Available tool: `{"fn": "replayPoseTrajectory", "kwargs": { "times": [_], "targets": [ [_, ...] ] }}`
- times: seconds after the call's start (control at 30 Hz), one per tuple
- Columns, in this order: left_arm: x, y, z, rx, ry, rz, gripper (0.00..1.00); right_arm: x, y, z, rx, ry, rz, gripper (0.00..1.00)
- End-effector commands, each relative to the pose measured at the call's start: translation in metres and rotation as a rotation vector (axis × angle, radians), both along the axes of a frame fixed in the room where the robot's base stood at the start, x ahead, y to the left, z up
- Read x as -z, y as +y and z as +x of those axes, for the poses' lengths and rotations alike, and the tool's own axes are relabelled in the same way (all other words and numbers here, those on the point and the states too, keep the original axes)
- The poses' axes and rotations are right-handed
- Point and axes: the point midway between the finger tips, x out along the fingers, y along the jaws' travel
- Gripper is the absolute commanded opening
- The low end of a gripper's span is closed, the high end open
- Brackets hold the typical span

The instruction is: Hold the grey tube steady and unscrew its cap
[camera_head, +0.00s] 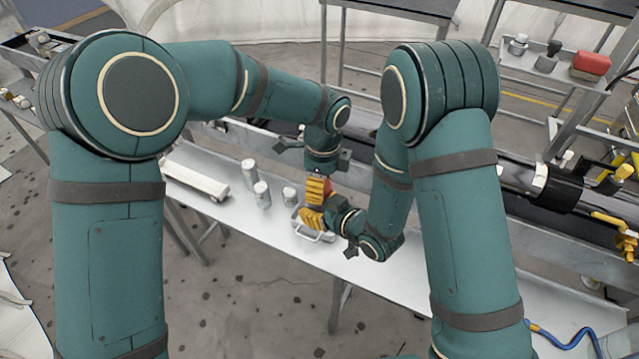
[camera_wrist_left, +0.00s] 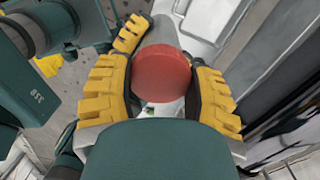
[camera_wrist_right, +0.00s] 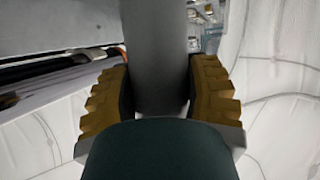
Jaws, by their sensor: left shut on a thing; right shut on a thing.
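The red cap (camera_wrist_left: 165,73) sits between the yellow fingers of my left gripper (camera_wrist_left: 165,85), which is shut on it from above. A bit of the red cap (camera_head: 329,186) also shows in the head view, beside the left gripper (camera_head: 318,190). The grey tube (camera_wrist_right: 158,55) fills the space between the fingers of my right gripper (camera_wrist_right: 160,88), which is shut on it from the side. In the head view the right gripper (camera_head: 312,218) is just below the left one, and the fingers hide most of the tube.
A long white table (camera_head: 410,278) lies under the grippers. A white tray with a handle (camera_head: 312,236) is just below them. Pale cans (camera_head: 262,195) and a long white box (camera_head: 195,178) stand to the left. The table is clear to the right, up to a blue hose (camera_head: 570,342).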

Motion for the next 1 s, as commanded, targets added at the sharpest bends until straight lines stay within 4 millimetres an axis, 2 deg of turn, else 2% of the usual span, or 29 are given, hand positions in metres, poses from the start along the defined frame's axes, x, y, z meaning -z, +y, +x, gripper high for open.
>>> {"fn": "replayPoseTrajectory", "kwargs": {
  "times": [0.2,0.23,0.3,0.63,1.0],
  "targets": [
    [0.0,0.0,0.0,0.002,-0.001,-0.002,0.12,0.0,0.001,0.0,-0.003,-0.001,0.001,0.0],
    [0.0,0.0,0.0,0.002,-0.001,-0.002,0.65,0.0,0.001,0.0,-0.003,-0.001,0.001,0.0],
    [0.0,0.0,0.0,0.003,-0.001,-0.002,0.84,0.0,0.001,0.0,-0.003,-0.001,0.001,0.0],
    [-0.002,0.0,0.0,0.004,-0.001,-0.002,0.84,0.0,0.001,0.0,-0.001,-0.001,0.0,0.0],
    [-0.042,-0.003,0.001,0.003,-0.001,-0.002,0.84,0.0,0.0,0.0,-0.001,-0.001,0.001,0.0]
  ]
}}
